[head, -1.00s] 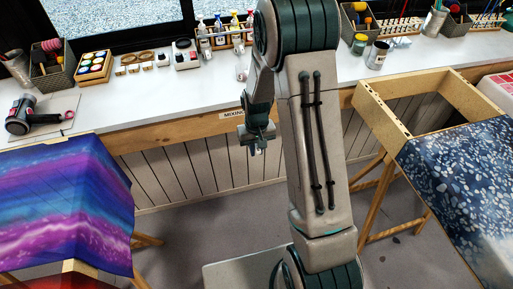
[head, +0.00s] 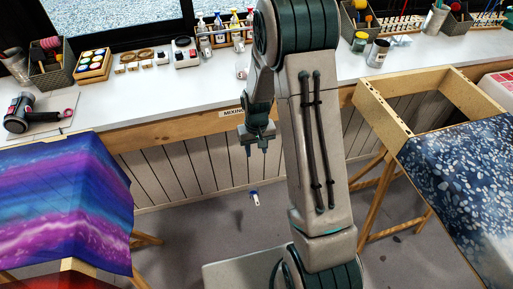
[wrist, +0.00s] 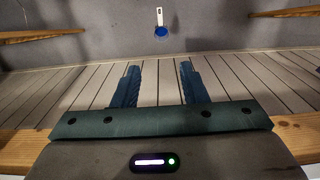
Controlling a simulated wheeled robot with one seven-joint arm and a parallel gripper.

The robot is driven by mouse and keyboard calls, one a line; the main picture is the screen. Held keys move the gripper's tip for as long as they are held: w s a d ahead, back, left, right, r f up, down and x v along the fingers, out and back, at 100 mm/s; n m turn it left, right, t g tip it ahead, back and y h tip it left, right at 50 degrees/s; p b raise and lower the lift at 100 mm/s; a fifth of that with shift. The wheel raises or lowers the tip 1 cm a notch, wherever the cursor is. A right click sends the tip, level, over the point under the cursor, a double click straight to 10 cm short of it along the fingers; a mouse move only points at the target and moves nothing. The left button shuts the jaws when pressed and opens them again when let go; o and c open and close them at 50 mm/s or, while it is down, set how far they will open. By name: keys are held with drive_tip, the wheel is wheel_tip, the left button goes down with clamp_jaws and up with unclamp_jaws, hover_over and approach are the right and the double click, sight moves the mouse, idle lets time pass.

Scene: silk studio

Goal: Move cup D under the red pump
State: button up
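My gripper (head: 258,142) hangs in front of the bench edge in the head view. Its two fingers (wrist: 160,80) are apart with nothing between them in the wrist view. A small white piece with a blue end (head: 254,198) is below my gripper, against the floor; it also shows beyond the fingers in the wrist view (wrist: 160,24). I cannot tell whether it is in the air or on the floor. A red-topped pump bottle (head: 250,22) stands at the right of the pump row. A small pale object (head: 241,73) sits on the bench; no letter D is readable.
The white bench (head: 150,95) holds a paint set (head: 93,65), small jars and a metal can (head: 378,53). A painted silk (head: 65,205) is at left. A wooden frame (head: 385,105) and a dark patterned cloth (head: 465,175) are at right. Floor between is mostly clear.

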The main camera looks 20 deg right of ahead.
wheel_tip(320, 180, up, 14)
drive_tip(key=shift+b, duration=0.35)
drive_tip(key=shift+f, duration=0.1)
drive_tip(key=s+r+t, duration=0.1)
drive_tip(key=s+r, duration=0.3)
drive_tip(key=s, duration=0.5)
drive_tip(key=s+r+t, duration=0.1)
drive_tip(key=s+r, duration=0.4)
drive_tip(key=s, duration=0.5)
drive_tip(key=shift+s+r+t, duration=0.15)
drive_tip(key=shift+s+t, duration=0.1)
drive_tip(key=shift+t, duration=0.15)
drive_tip(key=shift+s+a, duration=0.1)
drive_tip(key=shift+s, duration=0.3)
drive_tip(key=shift+a, duration=0.1)
